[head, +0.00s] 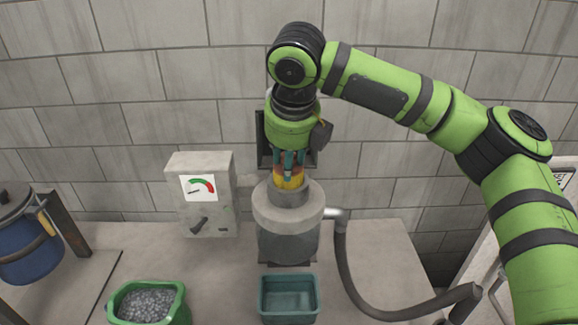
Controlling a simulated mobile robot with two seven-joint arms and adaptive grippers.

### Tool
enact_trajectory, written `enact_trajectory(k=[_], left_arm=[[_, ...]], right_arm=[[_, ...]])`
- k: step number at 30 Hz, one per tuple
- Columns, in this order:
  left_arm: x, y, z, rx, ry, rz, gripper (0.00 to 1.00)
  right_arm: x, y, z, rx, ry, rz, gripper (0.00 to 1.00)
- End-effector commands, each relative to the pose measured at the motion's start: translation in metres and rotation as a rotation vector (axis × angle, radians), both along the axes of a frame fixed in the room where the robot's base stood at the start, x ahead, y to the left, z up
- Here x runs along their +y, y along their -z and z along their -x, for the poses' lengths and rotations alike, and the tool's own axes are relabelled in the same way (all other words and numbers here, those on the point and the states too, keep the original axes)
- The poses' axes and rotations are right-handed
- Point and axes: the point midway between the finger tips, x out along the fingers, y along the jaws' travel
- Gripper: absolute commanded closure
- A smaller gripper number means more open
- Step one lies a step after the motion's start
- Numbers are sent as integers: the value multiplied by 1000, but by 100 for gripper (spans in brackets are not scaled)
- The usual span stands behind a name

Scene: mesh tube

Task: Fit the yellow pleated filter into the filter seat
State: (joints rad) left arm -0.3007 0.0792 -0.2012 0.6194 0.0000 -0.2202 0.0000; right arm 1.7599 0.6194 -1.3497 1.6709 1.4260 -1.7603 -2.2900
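The yellow pleated filter (289,181) stands upright at the mouth of the grey cylindrical housing's collar, the filter seat (288,197). Its yellow side and orange-red upper part show above the collar; its lower end is hidden, so I cannot tell how deep it sits. My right gripper (289,163) comes down from above, its teal fingers closed around the filter's upper part. My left gripper is not in view.
A gauge box (201,195) stands left of the housing. A teal tray (289,297) lies in front, with a green tub of gravel (148,303) to its left. A dark hose (352,278) curves right from the housing. A blue bucket (28,245) is at far left.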

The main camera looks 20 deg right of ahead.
Motion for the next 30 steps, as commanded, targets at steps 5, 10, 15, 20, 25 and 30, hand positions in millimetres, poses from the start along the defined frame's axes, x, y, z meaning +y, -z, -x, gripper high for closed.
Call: enact_trajectory(k=[5, 10, 15, 20, 25, 30], left_arm=[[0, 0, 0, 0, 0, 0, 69], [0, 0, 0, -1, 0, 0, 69], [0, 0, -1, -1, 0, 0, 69], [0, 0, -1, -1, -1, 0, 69], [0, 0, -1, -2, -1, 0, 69], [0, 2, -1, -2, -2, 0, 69]], right_arm=[[0, 17, 0, -2, 1, -1, 97], [0, 17, 0, -1, 1, 0, 97], [0, 21, 0, 0, 0, -1, 97], [-1, 20, 0, 0, 1, 0, 41], [-1, 20, 0, 0, 1, 0, 41], [0, 14, 0, -3, 1, -1, 41]])
